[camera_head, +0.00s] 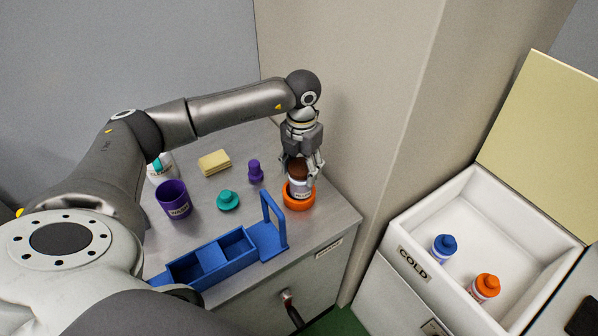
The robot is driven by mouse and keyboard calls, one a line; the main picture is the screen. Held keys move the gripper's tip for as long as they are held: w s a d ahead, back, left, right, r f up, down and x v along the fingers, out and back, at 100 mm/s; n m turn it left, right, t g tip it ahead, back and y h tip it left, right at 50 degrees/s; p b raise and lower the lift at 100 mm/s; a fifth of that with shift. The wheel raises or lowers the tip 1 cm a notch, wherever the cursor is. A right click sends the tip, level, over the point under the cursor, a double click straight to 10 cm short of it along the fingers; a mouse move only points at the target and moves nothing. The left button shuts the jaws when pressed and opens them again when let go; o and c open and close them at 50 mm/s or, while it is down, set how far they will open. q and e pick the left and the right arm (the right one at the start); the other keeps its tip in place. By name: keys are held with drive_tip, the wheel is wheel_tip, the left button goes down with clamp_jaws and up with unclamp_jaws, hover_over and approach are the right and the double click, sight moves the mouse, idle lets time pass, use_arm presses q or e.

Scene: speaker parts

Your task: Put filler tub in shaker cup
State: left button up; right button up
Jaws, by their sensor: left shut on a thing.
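My left gripper (301,174) points down and is shut on a small white tub with a brown lid (298,187), which I take to be the filler tub. Its label is too small to read surely. The tub's lower part is inside or just above an orange round holder (299,203) near the counter's right edge; I cannot tell if it rests on the bottom. An open purple cup (173,200) with a white label, likely the shaker cup, stands upright at left, well apart from the gripper. My right gripper is not in view.
On the grey counter (328,218) are a yellow block (214,162), a purple piece (255,172), a teal lid-like piece (228,201) and a blue caddy (237,246). A white bottle (161,175) is partly behind my arm. An open cold box (410,222) at right holds two bottles.

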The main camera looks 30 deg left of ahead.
use_arm(q)
drive_tip(key=shift+w+a+f, duration=0.2)
drive_tip(key=shift+a+f, duration=0.15)
drive_tip(key=shift+f, duration=0.15)
drive_tip(key=f, duration=0.1)
drive_tip(key=f+p, duration=0.2)
drive_tip(key=shift+w+a, duration=0.1)
drive_tip(key=shift+a, duration=0.15)
drive_tip(key=shift+f, duration=0.3)
drive_tip(key=shift+f, duration=0.1)
drive_tip(key=shift+f, duration=0.15)
drive_tip(key=o, duration=1.1)
drive_tip(key=shift+o, duration=0.2)
